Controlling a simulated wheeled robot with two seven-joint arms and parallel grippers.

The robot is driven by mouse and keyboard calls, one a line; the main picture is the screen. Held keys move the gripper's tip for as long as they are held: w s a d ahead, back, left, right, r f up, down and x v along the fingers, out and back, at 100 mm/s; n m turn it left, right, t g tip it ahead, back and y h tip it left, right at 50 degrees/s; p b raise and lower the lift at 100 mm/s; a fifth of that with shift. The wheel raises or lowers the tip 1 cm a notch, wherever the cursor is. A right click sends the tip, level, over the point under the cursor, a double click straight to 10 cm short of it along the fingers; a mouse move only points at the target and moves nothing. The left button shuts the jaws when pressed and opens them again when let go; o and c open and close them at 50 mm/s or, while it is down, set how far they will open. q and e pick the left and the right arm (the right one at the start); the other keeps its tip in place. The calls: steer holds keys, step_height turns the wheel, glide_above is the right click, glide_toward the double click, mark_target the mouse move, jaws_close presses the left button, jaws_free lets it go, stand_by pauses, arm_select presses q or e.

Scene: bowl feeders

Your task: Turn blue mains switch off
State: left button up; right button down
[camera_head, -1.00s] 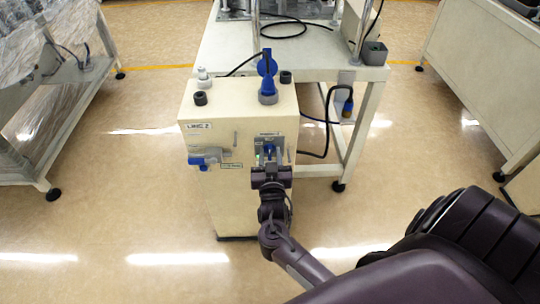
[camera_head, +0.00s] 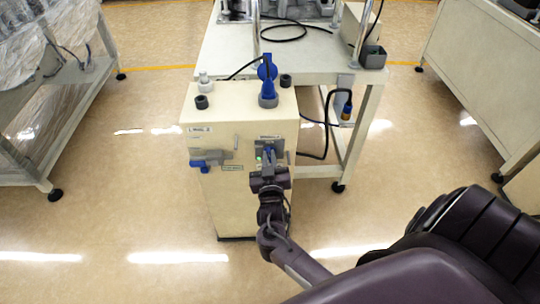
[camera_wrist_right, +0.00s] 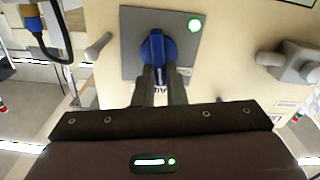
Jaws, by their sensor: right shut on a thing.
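The blue mains switch (camera_wrist_right: 157,46) is a round rotary knob on a grey plate (camera_wrist_right: 130,22) on the front of a cream cabinet (camera_head: 225,200). A green lamp (camera_wrist_right: 194,25) glows beside it on the plate. My right gripper (camera_wrist_right: 158,72) is shut on the knob, with its two fingers on either side of its grip. In the head view the right gripper (camera_head: 268,164) covers most of the switch, and only a little blue shows above it. My left gripper is not in view.
A blue-handled lever (camera_head: 208,160) is on the cabinet front, left of the switch. A blue valve (camera_head: 267,75) and dark knobs stand on top. A cream table (camera_head: 215,60) stands behind, with a hanging cable (camera_head: 324,125). The floor left of the cabinet is clear.

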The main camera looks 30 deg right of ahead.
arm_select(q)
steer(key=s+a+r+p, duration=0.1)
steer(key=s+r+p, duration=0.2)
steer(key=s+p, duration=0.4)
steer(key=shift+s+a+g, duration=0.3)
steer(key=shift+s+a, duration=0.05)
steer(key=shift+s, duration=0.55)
arm_select(e)
steer(key=shift+w+a+f+n, duration=0.1)
steer(key=shift+a+f+n, duration=0.1)
steer(key=shift+n, duration=2.4)
steer(key=shift+w+a+f+n, duration=0.15)
steer(key=shift+f+n, duration=0.1)
steer(key=shift+n, duration=2.35)
steer(key=shift+w+a+f+n, duration=0.1)
steer(key=shift+a+f+n, duration=0.1)
steer(key=shift+n, duration=2.4)
steer(key=c, duration=1.5)
jaws_free()
steer(key=shift+f, duration=0.1)
